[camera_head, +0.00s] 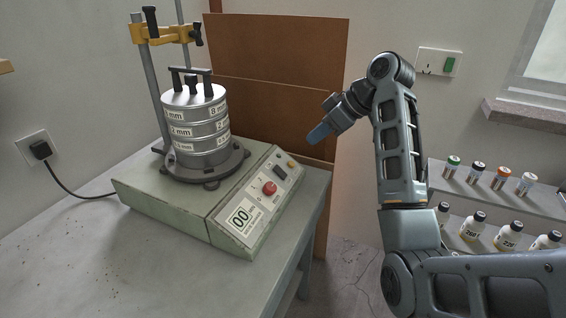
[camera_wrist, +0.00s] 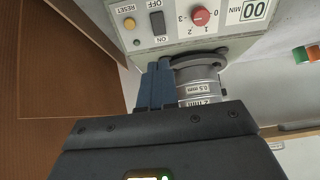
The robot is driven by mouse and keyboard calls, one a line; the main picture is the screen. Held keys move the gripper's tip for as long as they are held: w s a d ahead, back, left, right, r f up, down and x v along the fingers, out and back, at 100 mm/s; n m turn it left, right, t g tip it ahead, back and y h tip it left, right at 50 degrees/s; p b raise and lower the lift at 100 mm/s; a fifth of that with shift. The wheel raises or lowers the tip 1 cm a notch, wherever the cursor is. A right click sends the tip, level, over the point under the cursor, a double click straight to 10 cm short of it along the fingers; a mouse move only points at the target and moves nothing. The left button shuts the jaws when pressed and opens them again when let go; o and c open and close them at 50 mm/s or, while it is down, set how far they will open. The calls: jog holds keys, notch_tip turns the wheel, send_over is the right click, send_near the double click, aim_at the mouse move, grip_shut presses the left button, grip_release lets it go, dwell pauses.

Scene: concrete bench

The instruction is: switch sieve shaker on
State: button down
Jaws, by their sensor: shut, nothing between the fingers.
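The sieve shaker (camera_head: 160,197) is a pale green box on the bench, with a stack of metal sieves (camera_head: 197,125) on top. Its sloped control panel (camera_head: 245,205) has a black rocker switch (camera_head: 280,172) between an orange button and a red knob. In the wrist view the rocker switch (camera_wrist: 157,22) lies between the words OFF and ON; I cannot tell which side is pressed. My gripper (camera_head: 320,133) is shut and empty, with blue fingertips. It is in the air to the right of and above the panel, apart from it. The fingertips (camera_wrist: 157,84) also show below the switch in the wrist view.
The red knob (camera_head: 269,188) and orange RESET button (camera_head: 291,164) flank the switch. The panel's display (camera_head: 240,219) reads 00. A brown board (camera_head: 275,110) stands behind the bench (camera_head: 85,250). Shelves with several bottles (camera_head: 473,226) are at the right. A cable runs to a wall socket at left.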

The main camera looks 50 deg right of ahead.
aim_at(276, 168)
jog(key=p+x, duration=0.1)
jog(key=x, duration=1.3)
jog(key=shift+f, duration=0.1)
